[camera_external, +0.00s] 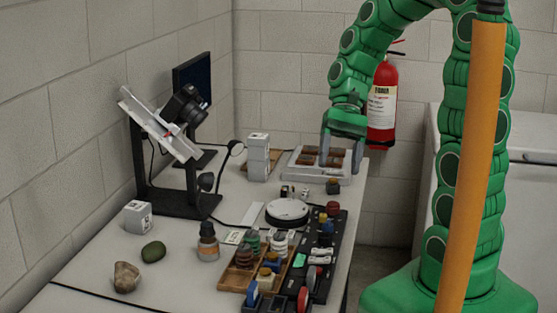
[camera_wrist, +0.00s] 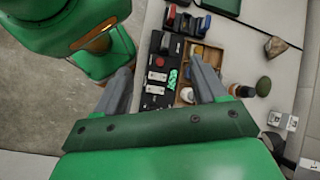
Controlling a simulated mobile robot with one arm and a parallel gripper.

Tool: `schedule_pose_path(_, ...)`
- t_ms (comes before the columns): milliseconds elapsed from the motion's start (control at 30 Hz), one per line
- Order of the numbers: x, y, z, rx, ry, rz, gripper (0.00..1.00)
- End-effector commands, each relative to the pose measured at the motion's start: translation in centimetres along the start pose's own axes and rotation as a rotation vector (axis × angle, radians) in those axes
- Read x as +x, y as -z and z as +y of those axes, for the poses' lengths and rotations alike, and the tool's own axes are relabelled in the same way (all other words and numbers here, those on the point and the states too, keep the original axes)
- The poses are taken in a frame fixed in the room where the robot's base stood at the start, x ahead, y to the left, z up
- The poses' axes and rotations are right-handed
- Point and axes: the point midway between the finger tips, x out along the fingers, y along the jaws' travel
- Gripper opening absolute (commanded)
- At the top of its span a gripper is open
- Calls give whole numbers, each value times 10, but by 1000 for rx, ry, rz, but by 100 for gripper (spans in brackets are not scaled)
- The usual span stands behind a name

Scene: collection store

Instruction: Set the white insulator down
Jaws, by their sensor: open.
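The white insulator (camera_external: 279,243) is a ribbed white piece standing at the far right corner of the wooden tray (camera_external: 229,281), beside the black rack. In the wrist view a pale round top that looks like the white insulator (camera_wrist: 187,94) sits just inside the tray, close to the right-hand finger. My gripper (camera_external: 341,152) is open and empty at the far end of the table, near a pale tray of brown pieces. In the wrist view its two fingers (camera_wrist: 160,72) stand wide apart with nothing held between them.
A black rack (camera_external: 331,243) with coloured knobs and switches runs along the table's right side. A white round device (camera_external: 287,211) stands behind the tray. A bottle (camera_external: 208,241), a green stone (camera_external: 153,252) and a camera stand (camera_external: 170,202) are to the left.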

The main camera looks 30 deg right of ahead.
Motion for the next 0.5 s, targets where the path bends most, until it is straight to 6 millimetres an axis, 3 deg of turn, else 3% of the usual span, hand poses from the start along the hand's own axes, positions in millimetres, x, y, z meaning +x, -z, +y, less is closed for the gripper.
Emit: schedule_pose_path(500, -7, -73, 51, -202, -222, 198, 71)
